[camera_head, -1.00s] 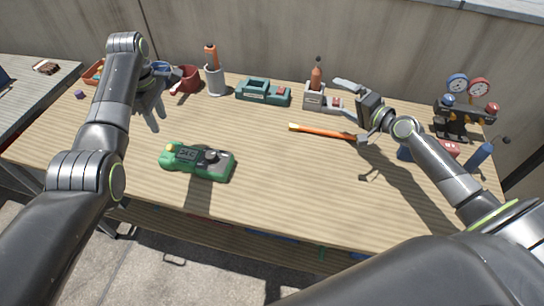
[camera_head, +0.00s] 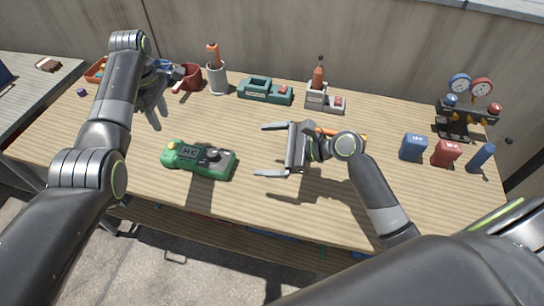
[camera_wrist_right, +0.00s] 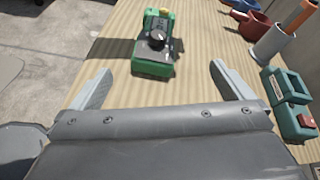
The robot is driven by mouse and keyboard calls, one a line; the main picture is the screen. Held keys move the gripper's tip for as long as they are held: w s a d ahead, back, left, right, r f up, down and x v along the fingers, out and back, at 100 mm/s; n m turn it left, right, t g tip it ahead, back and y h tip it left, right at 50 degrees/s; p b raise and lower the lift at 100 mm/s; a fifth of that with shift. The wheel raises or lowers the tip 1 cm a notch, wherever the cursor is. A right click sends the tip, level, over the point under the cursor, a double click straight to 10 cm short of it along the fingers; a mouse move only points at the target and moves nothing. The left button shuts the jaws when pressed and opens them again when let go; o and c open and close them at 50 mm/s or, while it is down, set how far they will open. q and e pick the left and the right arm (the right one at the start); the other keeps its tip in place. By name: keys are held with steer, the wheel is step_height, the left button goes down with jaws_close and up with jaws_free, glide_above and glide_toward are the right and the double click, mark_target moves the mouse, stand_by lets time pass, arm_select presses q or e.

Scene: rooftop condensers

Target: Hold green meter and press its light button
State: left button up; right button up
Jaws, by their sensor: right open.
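The green meter (camera_head: 198,160) lies on the wooden workbench, left of the middle, with a small screen, a dark dial and a yellow button (camera_head: 171,145) at its left end. It also shows in the right wrist view (camera_wrist_right: 154,50), lying ahead of the jaws. My right gripper (camera_head: 262,150) is open and empty, to the right of the meter, its fingers pointing toward the meter and apart from it. Its two fingers show in the right wrist view (camera_wrist_right: 160,85). My left gripper (camera_head: 165,85) is at the back left, partly hidden by its own arm; its jaw state is unclear.
Along the back stand a red mug (camera_head: 190,78), a grey cup (camera_head: 217,78), a teal device (camera_head: 265,91) and a grey holder (camera_head: 317,96). An orange-handled tool (camera_head: 328,132) lies behind my right gripper. Blue (camera_head: 413,147) and red (camera_head: 446,153) blocks and gauges (camera_head: 470,87) stand at right.

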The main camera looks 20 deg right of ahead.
mark_target(217, 161)
steer(key=f+m, duration=0.3)
steer(key=shift+s+d+m, duration=0.25)
steer(key=shift+s+m, duration=0.05)
steer(key=shift+h, duration=0.3)
steer(key=x, duration=1.7)
steer(key=shift+a+f, duration=0.1)
steer(key=shift+a, duration=0.15)
steer(key=shift+s, duration=0.1)
steer(key=c, duration=1.2)
arm_select(q)
jaws_close()
arm_select(e)
steer(key=shift+c, duration=0.5)
arm_select(q)
steer(key=shift+f, duration=0.1)
